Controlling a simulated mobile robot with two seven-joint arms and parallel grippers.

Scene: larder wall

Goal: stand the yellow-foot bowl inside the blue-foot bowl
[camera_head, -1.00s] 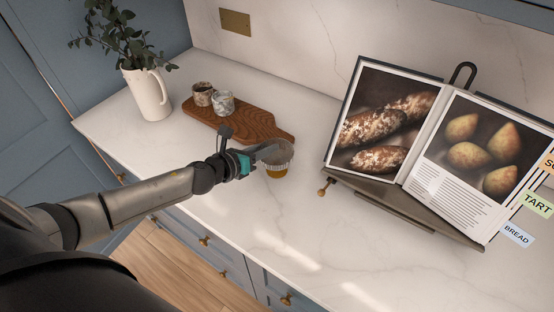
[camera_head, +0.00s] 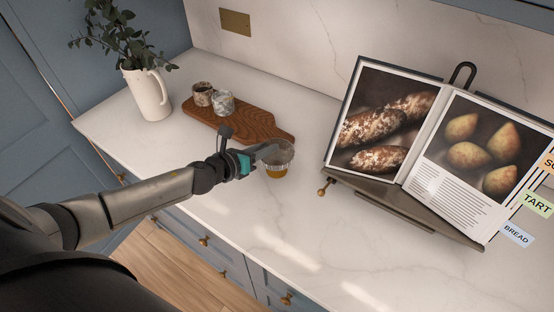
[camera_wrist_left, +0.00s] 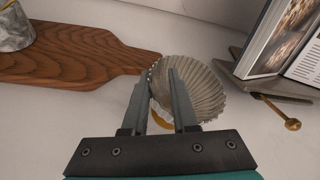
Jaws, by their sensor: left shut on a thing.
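The yellow-foot bowl (camera_head: 285,161) is a grey fluted bowl on a yellow foot, upright at the counter just off the end of the wooden board. It also shows in the left wrist view (camera_wrist_left: 204,92), with part of the yellow foot at its lower edge. My left gripper (camera_head: 268,151) is shut on the bowl's near left rim; in the wrist view its two fingers (camera_wrist_left: 165,72) straddle the wall. I cannot tell whether the foot touches the counter. No bowl with a blue foot can be made out. My right gripper is not in view.
The wooden board (camera_head: 258,122) holds two marbled cups (camera_head: 203,93) (camera_head: 223,103) at its far left end. A white jug with leaves (camera_head: 148,94) stands back left. An open book on a stand (camera_head: 405,206) fills the right. The front counter is clear.

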